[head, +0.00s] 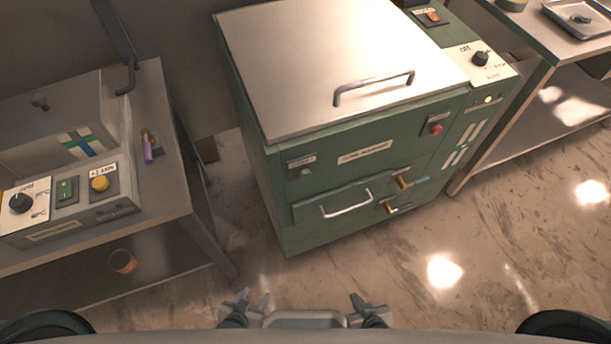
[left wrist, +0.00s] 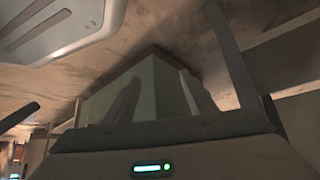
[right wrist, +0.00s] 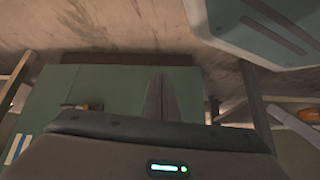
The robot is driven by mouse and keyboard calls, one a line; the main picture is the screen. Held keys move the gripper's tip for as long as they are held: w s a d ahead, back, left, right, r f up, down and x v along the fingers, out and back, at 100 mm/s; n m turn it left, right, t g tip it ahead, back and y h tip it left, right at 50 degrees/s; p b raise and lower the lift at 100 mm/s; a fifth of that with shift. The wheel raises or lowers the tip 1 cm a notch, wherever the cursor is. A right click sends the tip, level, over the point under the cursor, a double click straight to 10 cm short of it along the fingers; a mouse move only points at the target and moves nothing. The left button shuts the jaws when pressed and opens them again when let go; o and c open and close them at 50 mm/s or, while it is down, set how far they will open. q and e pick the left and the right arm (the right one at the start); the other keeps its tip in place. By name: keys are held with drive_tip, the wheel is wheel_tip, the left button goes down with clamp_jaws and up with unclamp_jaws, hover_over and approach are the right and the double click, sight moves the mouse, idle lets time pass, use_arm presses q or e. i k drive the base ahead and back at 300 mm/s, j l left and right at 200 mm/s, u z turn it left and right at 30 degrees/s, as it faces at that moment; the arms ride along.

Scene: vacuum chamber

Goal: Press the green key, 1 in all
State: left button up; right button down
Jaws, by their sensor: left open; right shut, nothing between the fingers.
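A small green key (head: 305,172) sits under a label on the left of the front of the green vacuum chamber (head: 283,212). It stands clear, with nothing touching it. My left gripper (head: 254,297) is open and empty, low at the bottom of the head view, well short of the chamber. My right gripper (head: 356,298) is shut and empty, also low and apart from the chamber. Its closed fingers show in the right wrist view (right wrist: 160,95), in front of the green chamber side. The left wrist view shows the spread fingers (left wrist: 158,92).
The chamber front also has a red button (head: 436,128), a drawer handle (head: 346,204) and brass valves (head: 402,181). At left, a bench holds a device with a green switch (head: 65,189) and a yellow button (head: 100,183). Another table (head: 545,45) stands at right. Floor before the chamber is clear.

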sight(304, 174)
drive_tip(key=j+z, duration=0.2)
drive_tip(key=j, duration=0.2)
drive_tip(key=j+z, duration=0.2)
drive_tip(key=j, duration=0.2)
drive_tip(key=k+j+z, duration=0.15)
drive_tip(key=j, duration=0.25)
drive_tip(key=k+j+z, duration=0.2)
drive_tip(key=j, duration=0.2)
drive_tip(key=j+z, duration=0.2)
drive_tip(key=j, duration=0.2)
drive_tip(key=k+j+z, duration=0.2)
drive_tip(key=j, duration=0.15)
